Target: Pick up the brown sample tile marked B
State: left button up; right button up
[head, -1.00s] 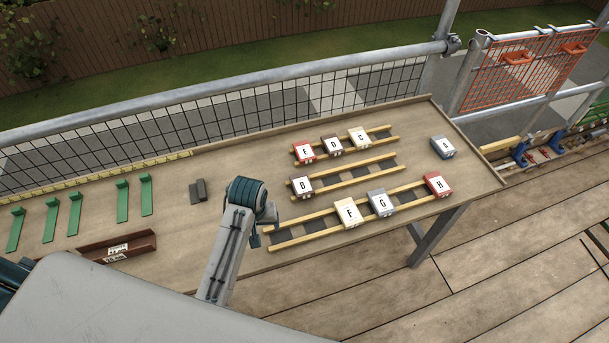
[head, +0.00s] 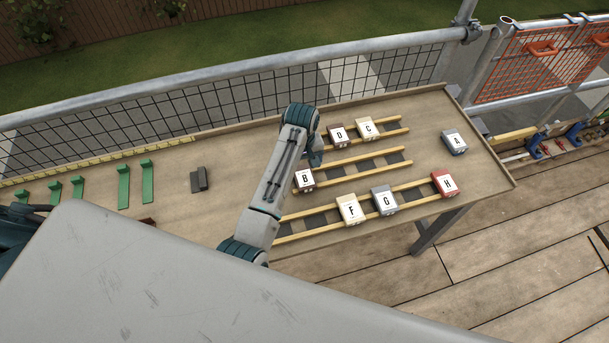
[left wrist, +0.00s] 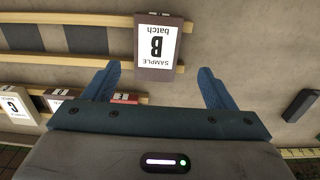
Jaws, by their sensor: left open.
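The brown sample tile B (head: 305,181) sits at the left end of the middle pair of wooden rails, its white label up. In the left wrist view tile B (left wrist: 156,47) lies upside down at top centre, its near end just between the fingertips. My left gripper (left wrist: 159,70) is open and empty, one blue finger to each side of that end; I cannot tell the height gap. In the head view my left gripper (head: 316,156) is mostly hidden by its own wrist, just behind B. My right gripper is not in view.
Brown tile D (head: 339,135) and cream tile C (head: 367,128) sit on the back rails. Cream F (head: 351,209), grey G (head: 384,200) and red H (head: 445,183) sit on the front rails. Grey tile A (head: 454,141) stands apart at right. A dark block (head: 199,179) lies left.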

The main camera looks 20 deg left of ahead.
aim_at(304, 176)
pick_arm(q)
jog(key=f+p, duration=0.1)
jog(key=f, duration=0.1)
jog(key=f+p, duration=0.1)
jog(key=f, duration=0.1)
jog(key=shift+s+d, duration=0.1)
jog(key=shift+d, duration=0.3)
jog(key=shift+f, duration=0.4)
jog(key=shift+c, duration=0.2)
jog(key=c, duration=1.1)
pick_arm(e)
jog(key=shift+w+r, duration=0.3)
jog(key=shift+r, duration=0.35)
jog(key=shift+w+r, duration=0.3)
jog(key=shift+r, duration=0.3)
